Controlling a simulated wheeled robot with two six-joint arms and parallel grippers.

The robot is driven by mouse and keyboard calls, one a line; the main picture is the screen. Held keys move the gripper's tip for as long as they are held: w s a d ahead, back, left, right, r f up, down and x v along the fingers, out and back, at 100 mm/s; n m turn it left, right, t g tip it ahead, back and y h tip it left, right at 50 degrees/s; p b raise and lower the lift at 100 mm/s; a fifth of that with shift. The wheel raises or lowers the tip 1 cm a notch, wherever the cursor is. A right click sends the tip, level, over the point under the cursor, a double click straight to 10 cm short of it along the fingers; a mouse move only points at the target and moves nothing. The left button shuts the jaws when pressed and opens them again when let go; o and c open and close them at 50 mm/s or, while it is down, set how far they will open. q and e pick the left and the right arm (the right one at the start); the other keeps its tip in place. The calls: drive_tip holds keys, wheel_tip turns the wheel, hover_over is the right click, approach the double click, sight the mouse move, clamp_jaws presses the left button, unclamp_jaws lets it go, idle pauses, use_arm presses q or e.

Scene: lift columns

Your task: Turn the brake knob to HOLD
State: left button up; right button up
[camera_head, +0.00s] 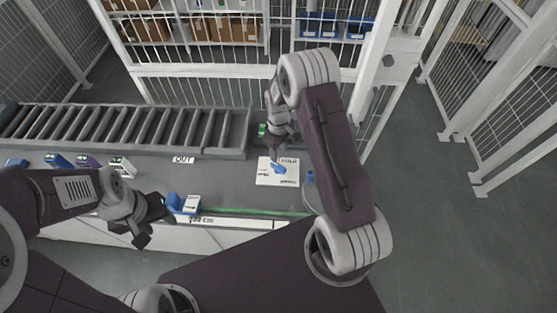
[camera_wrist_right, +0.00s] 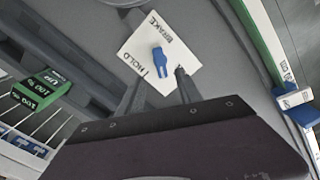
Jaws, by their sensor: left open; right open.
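The blue brake knob (camera_head: 278,168) sits on a white square plate (camera_head: 264,181) on the grey bench. In the right wrist view the knob (camera_wrist_right: 160,62) is elongated, with a forked end toward my gripper. The plate (camera_wrist_right: 140,48) shows the words BRAKE and HOLD there; HOLD is along its left edge. My right gripper (camera_head: 276,153) is over the plate. In its wrist view the open fingers (camera_wrist_right: 160,73) lie on either side of the knob's near end; contact cannot be told. My left gripper (camera_head: 152,222) is open and empty, well left of the plate.
A roller conveyor (camera_head: 130,130) runs along the back left. Several small boxes lie at far left. A green box (camera_wrist_right: 40,88) shows in the wrist view. Mesh fencing stands behind.

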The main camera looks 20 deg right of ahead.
sight(278, 166)
wheel_tip(278, 166, down, 8)
drive_tip(key=p, duration=0.2)
drive_tip(key=shift+f+p, duration=0.1)
drive_tip(key=shift+p, duration=0.3)
drive_tip(key=shift+f, duration=0.5)
clamp_jaws()
